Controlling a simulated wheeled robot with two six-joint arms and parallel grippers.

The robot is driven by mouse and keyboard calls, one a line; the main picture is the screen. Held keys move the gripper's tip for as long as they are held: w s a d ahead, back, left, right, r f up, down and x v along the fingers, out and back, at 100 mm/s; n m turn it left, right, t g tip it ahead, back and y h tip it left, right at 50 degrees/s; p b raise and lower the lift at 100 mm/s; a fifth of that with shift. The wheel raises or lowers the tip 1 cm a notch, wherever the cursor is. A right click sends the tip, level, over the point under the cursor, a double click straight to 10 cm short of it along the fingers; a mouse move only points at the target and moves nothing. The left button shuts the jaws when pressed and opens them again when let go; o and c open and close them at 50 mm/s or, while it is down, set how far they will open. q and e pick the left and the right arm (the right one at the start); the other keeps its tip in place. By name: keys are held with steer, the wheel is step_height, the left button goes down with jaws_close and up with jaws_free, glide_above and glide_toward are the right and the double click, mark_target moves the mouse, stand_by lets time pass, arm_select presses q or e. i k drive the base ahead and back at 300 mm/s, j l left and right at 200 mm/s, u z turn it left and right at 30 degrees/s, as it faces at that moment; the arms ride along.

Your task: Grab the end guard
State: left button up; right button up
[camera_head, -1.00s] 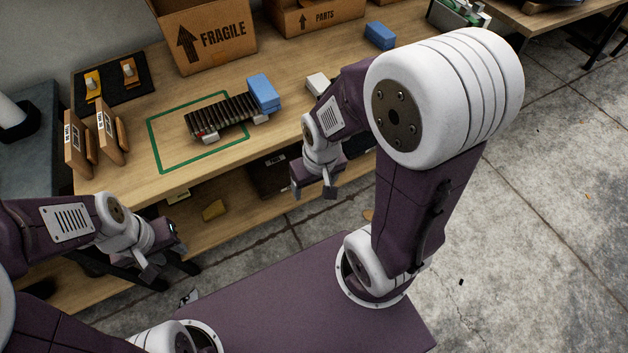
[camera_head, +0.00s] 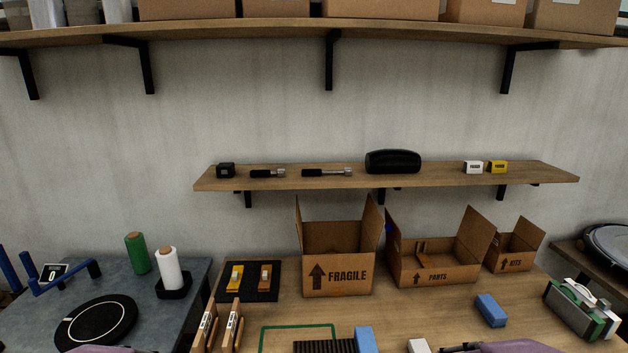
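No part is labelled as the end guard, so I cannot tell for sure which thing it is. A dark ribbed part (camera_head: 324,346) lies at the bottom edge of the view, partly cut off. A blue block (camera_head: 365,340) is at its right end. Another blue block (camera_head: 490,310) lies alone on the bench to the right. A white block (camera_head: 418,346) shows at the bottom edge between them. Only purple pieces of my arms show at the bottom edge, and both grippers are out of view.
Open cardboard boxes marked FRAGILE (camera_head: 338,274), PARTS (camera_head: 432,272) and KITS (camera_head: 512,258) stand at the back of the wooden bench. A brown piece shows in the PARTS box. A wall shelf (camera_head: 390,181) holds tools. Brown upright pieces (camera_head: 231,328) stand at left.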

mark_target(496, 317)
steer(key=z, duration=1.4)
